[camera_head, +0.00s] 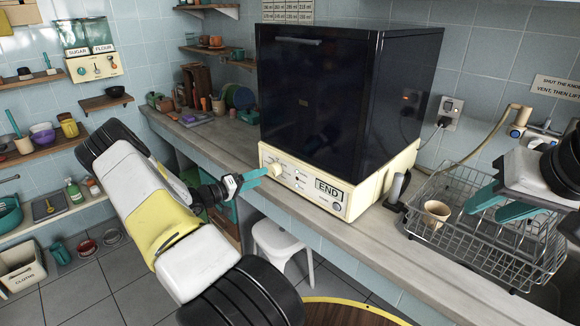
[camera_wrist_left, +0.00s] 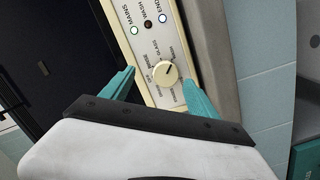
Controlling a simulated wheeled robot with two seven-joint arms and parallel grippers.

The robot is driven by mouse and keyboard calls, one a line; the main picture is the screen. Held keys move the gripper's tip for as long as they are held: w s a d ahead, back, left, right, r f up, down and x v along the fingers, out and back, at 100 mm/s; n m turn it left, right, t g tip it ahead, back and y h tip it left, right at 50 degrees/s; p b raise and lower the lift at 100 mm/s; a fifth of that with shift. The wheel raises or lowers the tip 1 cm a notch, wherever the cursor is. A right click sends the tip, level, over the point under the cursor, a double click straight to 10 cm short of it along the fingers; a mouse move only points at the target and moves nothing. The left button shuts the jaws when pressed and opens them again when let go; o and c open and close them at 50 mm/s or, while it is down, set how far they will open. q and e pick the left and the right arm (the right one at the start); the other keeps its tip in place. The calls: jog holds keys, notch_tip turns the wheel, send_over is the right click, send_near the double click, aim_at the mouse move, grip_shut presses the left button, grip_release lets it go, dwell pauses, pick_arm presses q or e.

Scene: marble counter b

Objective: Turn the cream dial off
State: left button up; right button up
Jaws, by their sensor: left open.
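The cream dial (camera_head: 274,170) is on the front panel of a cream and black appliance (camera_head: 340,90). In the left wrist view the round dial (camera_wrist_left: 166,73) has a dark pointer line slanting to the upper right, with small printed labels around it, too small to read surely. My left gripper (camera_head: 258,175) reaches the panel from the left. In the wrist view its two teal fingers (camera_wrist_left: 158,77) are open, one on each side of the dial, with gaps showing; contact is not visible. My right gripper (camera_head: 484,210) is open above the dish rack, its teal fingers spread.
Panel lamps MAINS (camera_wrist_left: 134,30) and END (camera_wrist_left: 163,18) look lit; WASH (camera_wrist_left: 148,24) looks dark. A wire dish rack (camera_head: 470,250) with a small tan cup (camera_head: 436,213) stands right of the appliance. A white stool (camera_head: 282,240) stands below the counter. Counter left of the appliance is partly clear.

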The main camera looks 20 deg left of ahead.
aim_at(272, 171)
pick_arm(q)
jog(key=shift+n+t+y, duration=0.3)
jog(key=shift+t, duration=0.1)
jog(key=x, duration=0.4)
jog(key=a+f+x, duration=0.1)
jog(key=x, duration=0.1)
jog(key=shift+w+d, duration=0.1)
jog(key=shift+w, duration=0.5)
jog(key=shift+c, duration=0.2)
jog(key=c, duration=1.3)
